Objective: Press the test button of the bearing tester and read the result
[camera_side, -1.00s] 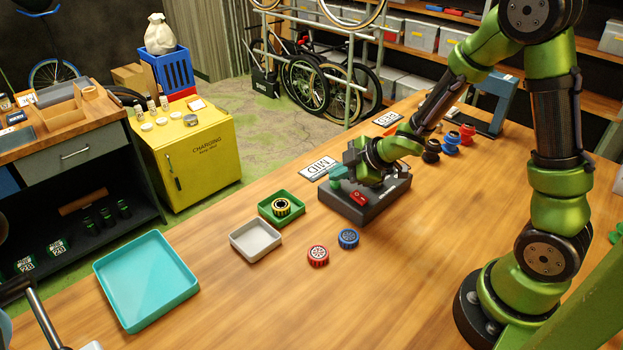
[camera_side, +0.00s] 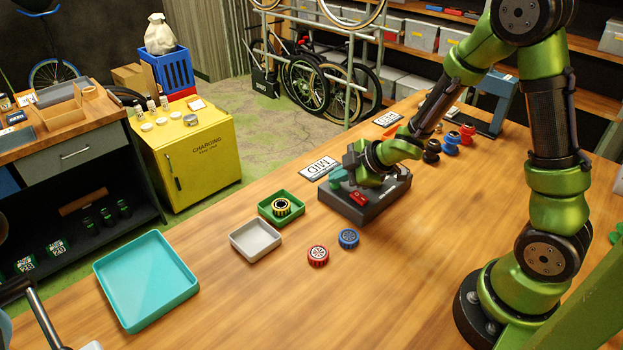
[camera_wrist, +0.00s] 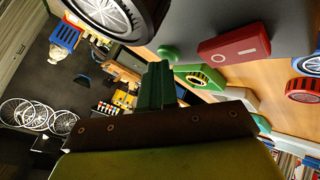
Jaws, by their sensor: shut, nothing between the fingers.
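The bearing tester (camera_side: 375,212) is a dark grey box on the bench. On its top is a red block with white marks (camera_side: 358,198), large in the wrist view (camera_wrist: 235,45). A small round green piece (camera_wrist: 168,52) shows at the tester's edge in the wrist view; I cannot tell which part is the test button. My gripper (camera_side: 338,178) is shut and empty, low over the tester's left end. Its teal fingers show in the wrist view (camera_wrist: 157,85), near the green piece; contact cannot be made out. No readable result shows.
A yellow bearing sits in a green tray (camera_side: 264,211). Beside it are an empty grey tray (camera_side: 243,250), a red bearing (camera_side: 318,255) and a blue bearing (camera_side: 348,238). An empty turquoise tray (camera_side: 145,285) lies left. The bench front is clear.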

